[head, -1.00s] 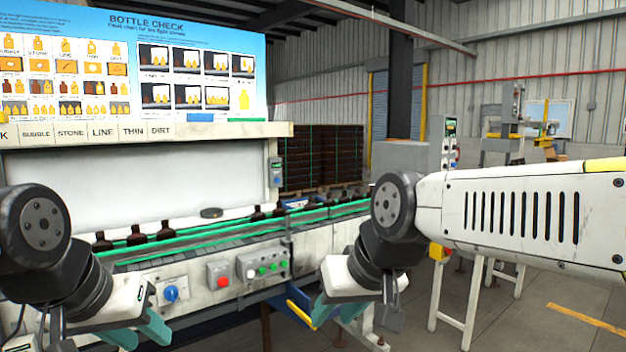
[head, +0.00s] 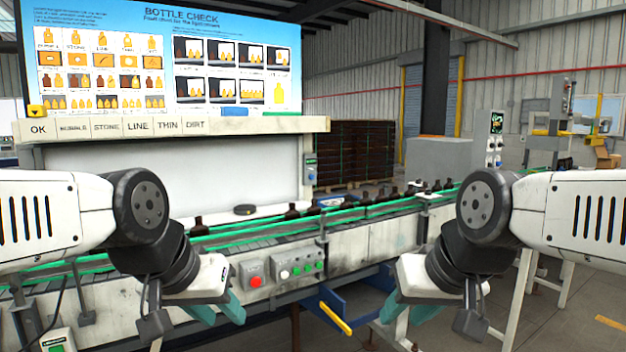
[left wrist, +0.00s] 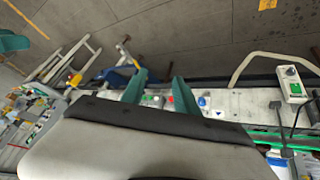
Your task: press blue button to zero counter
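A small grey box with a green-lit display (head: 310,162) is fixed at the right end of the white inspection booth, behind the conveyor. A small blue button (head: 311,177) sits low on it. My left gripper (head: 217,309) is in front of the conveyor's near side, well below and left of the button, touching nothing visible. Its two teal fingers are apart and empty in the left wrist view (left wrist: 156,88). My right gripper (head: 408,308) is in front of the conveyor to the right, its teal fingers apart and empty.
The conveyor (head: 370,238) with green rails and brown bottles (head: 292,211) lies between me and the booth. A blue knob (left wrist: 203,101) also shows in the left wrist view. A blue chute (head: 345,300) juts out.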

